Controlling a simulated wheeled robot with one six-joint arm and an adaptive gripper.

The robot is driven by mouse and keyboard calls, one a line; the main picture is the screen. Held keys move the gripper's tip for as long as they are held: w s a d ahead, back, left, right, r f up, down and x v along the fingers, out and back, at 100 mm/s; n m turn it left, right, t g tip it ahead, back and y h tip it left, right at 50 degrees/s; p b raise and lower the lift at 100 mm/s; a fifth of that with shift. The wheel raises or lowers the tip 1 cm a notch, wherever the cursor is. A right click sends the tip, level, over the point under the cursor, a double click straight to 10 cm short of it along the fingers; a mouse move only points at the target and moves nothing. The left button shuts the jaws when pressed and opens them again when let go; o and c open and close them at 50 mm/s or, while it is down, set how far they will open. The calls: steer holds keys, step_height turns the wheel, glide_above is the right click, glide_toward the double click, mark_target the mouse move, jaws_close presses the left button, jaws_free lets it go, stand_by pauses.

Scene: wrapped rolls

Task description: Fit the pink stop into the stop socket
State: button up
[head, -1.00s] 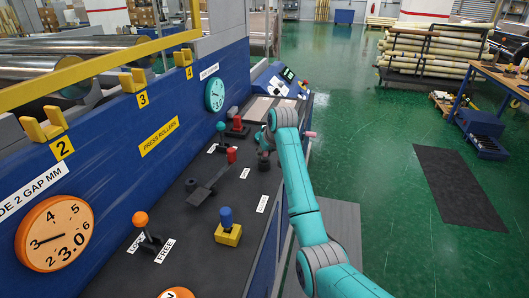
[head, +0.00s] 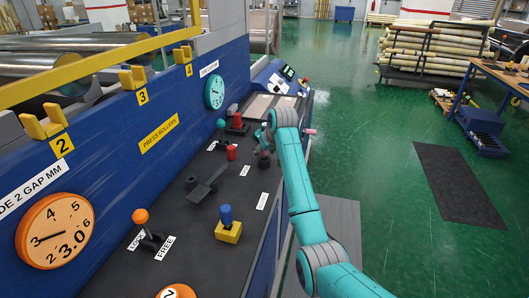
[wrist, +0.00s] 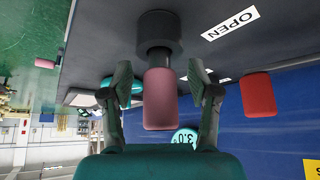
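The pink stop (wrist: 160,98) shows in the wrist view as a pink cylinder on a dark stem. The stem meets a dark round collar (wrist: 158,33), apparently the stop socket, on the console top; how deep it sits is hidden. My gripper (wrist: 159,88) has one finger on each side of the stop, with a visible gap on both sides, so it is open around it. In the head view my gripper (head: 264,143) is over the right part of the console, and I cannot make out the stop there.
A red knob (wrist: 258,95) stands close beside my gripper, near the OPEN label (wrist: 230,23). Another pink piece (head: 310,133) sticks out at the console's right edge. A blue knob on a yellow base (head: 227,226) and an orange-knobbed lever (head: 143,222) stand nearer.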

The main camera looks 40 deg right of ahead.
steer(key=v, duration=1.2)
steer(key=shift+s, duration=0.1)
